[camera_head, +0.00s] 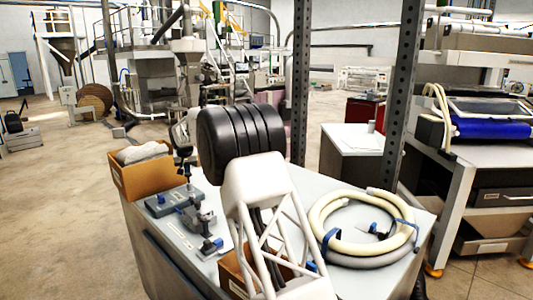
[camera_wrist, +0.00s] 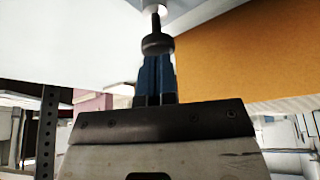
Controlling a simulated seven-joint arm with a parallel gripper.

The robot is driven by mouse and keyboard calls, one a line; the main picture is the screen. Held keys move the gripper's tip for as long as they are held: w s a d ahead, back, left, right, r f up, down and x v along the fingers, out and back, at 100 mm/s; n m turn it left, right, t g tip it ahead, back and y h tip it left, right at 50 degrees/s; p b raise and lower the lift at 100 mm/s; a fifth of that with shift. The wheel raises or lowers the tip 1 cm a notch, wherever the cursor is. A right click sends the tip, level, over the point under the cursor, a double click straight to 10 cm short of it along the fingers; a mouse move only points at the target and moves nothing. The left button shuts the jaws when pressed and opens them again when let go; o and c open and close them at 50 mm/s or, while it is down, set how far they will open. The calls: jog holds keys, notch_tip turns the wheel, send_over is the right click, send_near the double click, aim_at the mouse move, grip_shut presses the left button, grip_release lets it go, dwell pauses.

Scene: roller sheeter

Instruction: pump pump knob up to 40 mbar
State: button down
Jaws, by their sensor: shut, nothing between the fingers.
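The pump knob (camera_wrist: 157,43) is a dark round cap on a thin stem. In the wrist view, which appears upside down, its stem runs up to a pale fitting at the top edge. My gripper (camera_wrist: 156,60) has blue fingers that are together, with nothing held between them. The fingertips line up with the knob's cap in the picture; whether they touch it I cannot tell. In the head view my gripper is small and partly hidden by my arm, above the grey pump device (camera_head: 165,203) on the bench. No pressure reading is legible.
An orange-brown box (camera_wrist: 240,55) is close beside the knob; it also shows in the head view (camera_head: 140,180). A coiled cream hose (camera_head: 330,208) lies on the bench (camera_head: 150,240) to the right. A dark perforated post (camera_head: 400,90) stands behind the bench.

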aim_at(188, 176)
jog(key=shift+f, duration=1.7)
jog(key=shift+s+f, duration=0.1)
jog(key=shift+f, duration=0.55)
jog(key=shift+r, duration=3.85)
